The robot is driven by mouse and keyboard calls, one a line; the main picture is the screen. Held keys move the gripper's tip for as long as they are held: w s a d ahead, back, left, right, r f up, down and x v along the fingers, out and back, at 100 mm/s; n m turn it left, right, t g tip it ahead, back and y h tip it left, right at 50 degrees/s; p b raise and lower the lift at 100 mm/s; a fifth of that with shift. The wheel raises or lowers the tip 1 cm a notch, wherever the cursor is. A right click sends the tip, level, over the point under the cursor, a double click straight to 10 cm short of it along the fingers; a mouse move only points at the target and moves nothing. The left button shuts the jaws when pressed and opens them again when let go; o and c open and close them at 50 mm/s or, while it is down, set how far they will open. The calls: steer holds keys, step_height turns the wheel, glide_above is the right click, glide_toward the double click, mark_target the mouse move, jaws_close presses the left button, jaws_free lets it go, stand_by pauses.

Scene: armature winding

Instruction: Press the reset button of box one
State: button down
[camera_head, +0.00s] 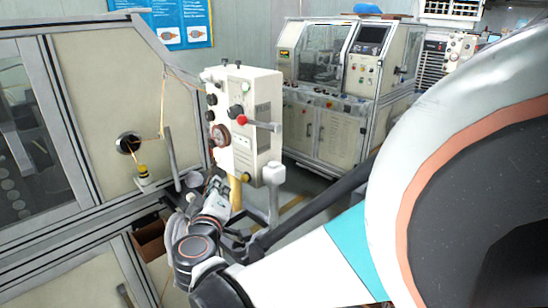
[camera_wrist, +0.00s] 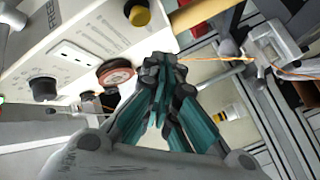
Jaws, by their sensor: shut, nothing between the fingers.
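A cream control box (camera_head: 262,125) stands upright in the middle of the head view. Its faces carry black knobs, a red knob with a lever (camera_head: 243,120), a dark red round dial (camera_head: 220,136) and a yellow button (camera_head: 247,177). In the wrist view its panel (camera_wrist: 85,35) is close, with a yellow button (camera_wrist: 137,12), the red-brown dial (camera_wrist: 115,73) and a black knob (camera_wrist: 42,89). I cannot tell which control is the reset button. My gripper (camera_wrist: 162,62) is shut and empty, its tips near the dial; touching cannot be told.
A cream machine cabinet (camera_head: 120,90) with a round opening and orange wire stands at left. A metal bracket (camera_wrist: 275,45) with orange wire is right of my gripper in the wrist view. Another machine (camera_head: 340,95) stands at the back. My arm blocks the right side.

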steer(key=shift+s+a, duration=0.7)
steer(key=shift+s, duration=0.2)
